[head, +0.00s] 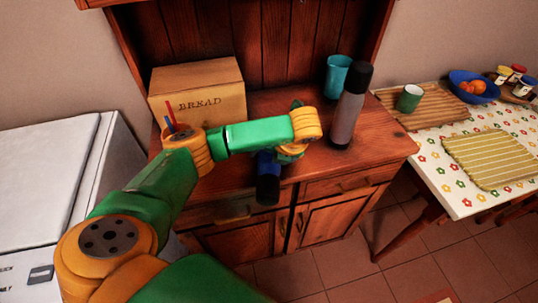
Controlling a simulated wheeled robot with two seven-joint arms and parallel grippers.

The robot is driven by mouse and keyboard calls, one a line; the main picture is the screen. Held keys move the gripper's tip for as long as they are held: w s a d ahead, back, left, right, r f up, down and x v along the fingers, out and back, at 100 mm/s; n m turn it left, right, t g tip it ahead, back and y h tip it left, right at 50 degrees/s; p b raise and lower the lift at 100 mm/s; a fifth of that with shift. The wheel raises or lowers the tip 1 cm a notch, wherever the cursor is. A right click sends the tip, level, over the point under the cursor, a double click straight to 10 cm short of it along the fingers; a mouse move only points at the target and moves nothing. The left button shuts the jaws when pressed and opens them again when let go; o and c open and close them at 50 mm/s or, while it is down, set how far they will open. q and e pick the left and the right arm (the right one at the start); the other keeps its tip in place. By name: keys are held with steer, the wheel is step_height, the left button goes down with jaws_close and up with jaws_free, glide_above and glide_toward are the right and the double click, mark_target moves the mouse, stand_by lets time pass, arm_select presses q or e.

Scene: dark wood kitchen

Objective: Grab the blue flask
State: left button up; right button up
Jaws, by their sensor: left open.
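The blue flask (266,161) is on the wooden sideboard, below my left forearm, which hides part of it. Its dark cap end (267,190) points toward the front edge and overlaps the drawer front in the picture, so it appears to lie on its side. My left gripper (288,152) is open, just right of the flask's blue body and very close to it. I cannot tell whether they touch. My right gripper is not in view.
A grey flask with a black cap (346,112) stands upright to the right, near a teal cup (337,76). A bread box (197,88) stands at the back left. A table (438,168) with a green cup (409,98) and blue bowl (474,85) is at the right.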

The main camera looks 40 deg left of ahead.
arm_select(q)
steer(key=shift+d, duration=0.1)
jaws_close()
steer(key=shift+r, duration=0.15)
